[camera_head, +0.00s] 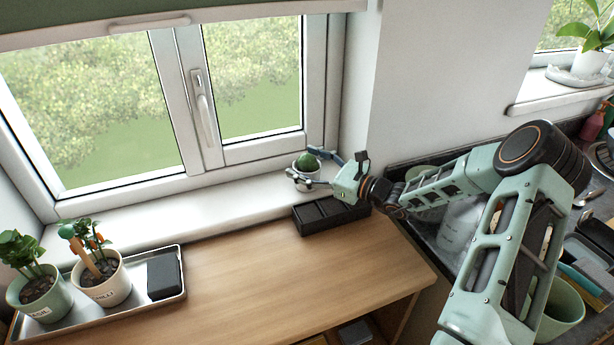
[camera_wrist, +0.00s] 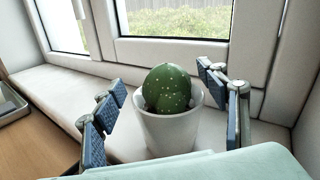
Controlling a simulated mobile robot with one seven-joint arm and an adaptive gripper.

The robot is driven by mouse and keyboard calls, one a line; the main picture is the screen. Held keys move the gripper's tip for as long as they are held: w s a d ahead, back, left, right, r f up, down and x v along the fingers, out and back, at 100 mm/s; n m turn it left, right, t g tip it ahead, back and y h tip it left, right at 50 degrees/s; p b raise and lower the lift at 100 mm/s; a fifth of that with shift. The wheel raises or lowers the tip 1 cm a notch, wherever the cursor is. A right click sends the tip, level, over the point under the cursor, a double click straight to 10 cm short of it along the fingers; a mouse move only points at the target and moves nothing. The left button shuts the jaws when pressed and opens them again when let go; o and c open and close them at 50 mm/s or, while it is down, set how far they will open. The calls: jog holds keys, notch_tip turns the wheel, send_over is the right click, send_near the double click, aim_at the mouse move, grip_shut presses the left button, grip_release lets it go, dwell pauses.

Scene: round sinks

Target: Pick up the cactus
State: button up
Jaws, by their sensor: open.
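The cactus (camera_wrist: 167,88) is a round green ball with pale spots in a white pot (camera_wrist: 170,132). It stands upright on the window sill, at the sill's right end in the head view (camera_head: 307,161). My gripper (camera_wrist: 160,95) is open, with one blue-padded finger on each side of the pot in the wrist view. Gaps show between the fingers and the pot there. In the head view my gripper (camera_head: 318,170) reaches the pot from the right.
A dark divided box (camera_head: 330,214) sits on the wooden table (camera_head: 270,265) just below the sill. A metal tray (camera_head: 185,262) with two potted plants and a black block is at left. The window frame (camera_head: 318,90) stands behind the cactus, and a wall is to its right.

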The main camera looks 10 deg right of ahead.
aim_at(306, 155)
jog(key=shift+d, duration=0.1)
grip_shut()
dwell(0.3)
jog(key=shift+r, duration=0.1)
jog(key=shift+r, duration=0.4)
notch_tip(306, 155, up, 2)
jog(key=shift+r+b, duration=0.1)
jog(key=shift+b, duration=0.3)
jog(key=s+d+r, duration=0.1)
jog(key=s+r, duration=0.8)
jog(key=s, duration=0.5)
jog(key=shift+r, duration=0.4)
